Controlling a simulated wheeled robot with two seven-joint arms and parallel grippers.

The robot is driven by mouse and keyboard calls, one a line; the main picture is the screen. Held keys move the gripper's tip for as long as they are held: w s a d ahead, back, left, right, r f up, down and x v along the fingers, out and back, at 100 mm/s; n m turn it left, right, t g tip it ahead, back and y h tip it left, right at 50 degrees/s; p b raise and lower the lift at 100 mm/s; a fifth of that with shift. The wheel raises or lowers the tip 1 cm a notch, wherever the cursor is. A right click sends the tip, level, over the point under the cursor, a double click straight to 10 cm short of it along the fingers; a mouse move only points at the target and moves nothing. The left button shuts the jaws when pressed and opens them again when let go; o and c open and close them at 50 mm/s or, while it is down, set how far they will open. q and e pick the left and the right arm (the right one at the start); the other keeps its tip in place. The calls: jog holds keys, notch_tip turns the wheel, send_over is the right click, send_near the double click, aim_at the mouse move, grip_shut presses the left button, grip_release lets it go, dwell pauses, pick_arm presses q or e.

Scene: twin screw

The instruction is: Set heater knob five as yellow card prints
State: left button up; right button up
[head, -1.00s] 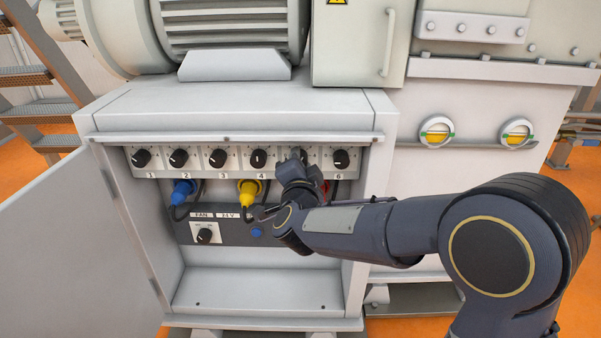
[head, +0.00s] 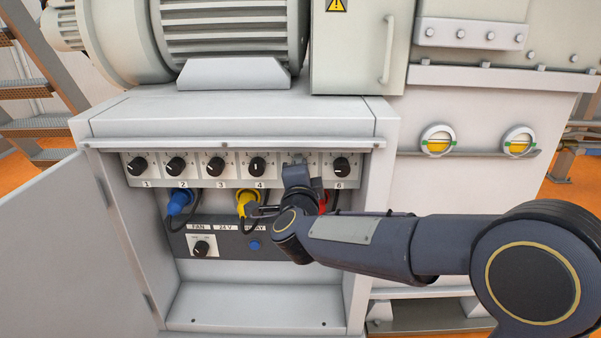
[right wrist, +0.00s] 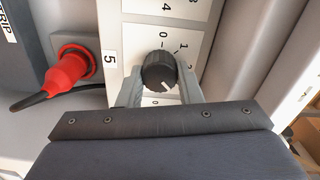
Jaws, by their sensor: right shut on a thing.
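Heater knob five (right wrist: 159,72) is a black round knob with a white pointer line, beside a label "5" in the right wrist view. My right gripper (right wrist: 161,88) is shut on it, one grey finger on each side. The pointer faces the lower right of that picture, and the printed scale around the knob is partly hidden by the fingers. In the head view my right gripper (head: 297,174) covers knob five on the panel (head: 238,182), between knobs 4 and 6. No yellow card shows in these frames. My left gripper is out of view.
Other heater knobs, such as knob 4 (head: 257,166) and knob 6 (head: 341,167), flank mine. A red plug (right wrist: 70,70) with a black cable sits close below knob five. Yellow (head: 247,205) and blue (head: 180,201) plugs hang further left. The cabinet door (head: 75,260) stands open.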

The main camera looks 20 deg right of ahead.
jog(key=shift+f, duration=0.1)
jog(key=o, duration=1)
jog(key=p+v, duration=0.2)
jog(key=v, duration=0.6)
jog(key=shift+w, duration=0.1)
